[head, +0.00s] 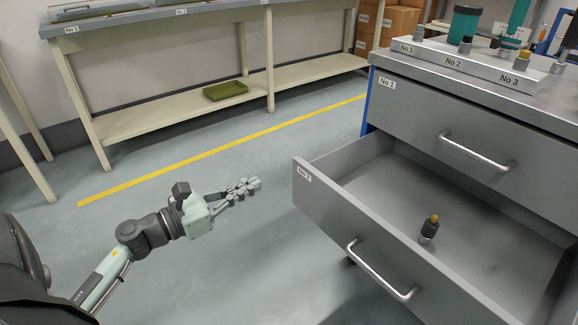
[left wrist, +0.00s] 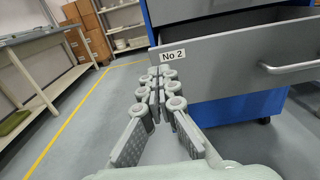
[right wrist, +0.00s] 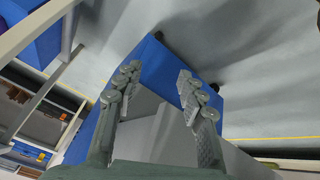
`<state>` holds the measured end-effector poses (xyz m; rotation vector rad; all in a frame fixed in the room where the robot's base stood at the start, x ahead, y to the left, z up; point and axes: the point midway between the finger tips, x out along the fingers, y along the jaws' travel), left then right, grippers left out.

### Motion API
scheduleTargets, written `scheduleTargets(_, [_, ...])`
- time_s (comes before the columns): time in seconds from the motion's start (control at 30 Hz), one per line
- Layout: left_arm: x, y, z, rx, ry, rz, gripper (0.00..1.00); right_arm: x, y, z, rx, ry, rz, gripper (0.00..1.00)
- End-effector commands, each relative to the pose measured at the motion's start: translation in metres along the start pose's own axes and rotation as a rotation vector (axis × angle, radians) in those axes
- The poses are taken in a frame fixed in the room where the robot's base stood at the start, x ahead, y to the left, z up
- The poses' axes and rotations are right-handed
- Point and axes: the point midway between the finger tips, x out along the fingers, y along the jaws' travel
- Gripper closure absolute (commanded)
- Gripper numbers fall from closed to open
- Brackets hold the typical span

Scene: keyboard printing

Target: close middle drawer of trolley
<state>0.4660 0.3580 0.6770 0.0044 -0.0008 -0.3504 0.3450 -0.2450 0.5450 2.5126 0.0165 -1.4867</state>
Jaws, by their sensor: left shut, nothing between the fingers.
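The trolley's middle drawer (head: 335,215), labelled No 2, is pulled well out on the right of the head view. A small dark object with a yellow top (head: 429,229) stands inside it. My left gripper (head: 248,187) is shut and empty, left of the drawer front with a gap between them. In the left wrist view its fingertips lie near the left end of the No 2 drawer front (left wrist: 230,52). My right gripper (right wrist: 158,78) is open and empty in the right wrist view, near a blue panel. It is outside the head view.
The closed No 1 drawer (head: 450,125) lies above. The floor around my left gripper is clear.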

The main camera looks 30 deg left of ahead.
Motion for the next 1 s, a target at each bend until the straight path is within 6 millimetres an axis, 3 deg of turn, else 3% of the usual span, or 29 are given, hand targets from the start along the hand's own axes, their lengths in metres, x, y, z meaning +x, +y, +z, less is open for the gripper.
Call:
scheduleTargets(0.2, [0.049, 0.001, 0.004, -0.001, -0.004, 0.000, 1.00, -0.008, 0.018, 0.038, 0.013, -0.171, 0.036, 0.60])
scheduleTargets(0.5, [0.094, 0.001, 0.002, -0.003, -0.002, 0.003, 1.00, 0.012, 0.018, 0.046, 0.014, -0.206, 0.030, 0.60])
scheduleTargets(1.0, [0.103, 0.001, 0.000, -0.004, 0.000, 0.002, 1.00, 0.018, 0.016, 0.046, 0.013, -0.205, 0.026, 0.60])
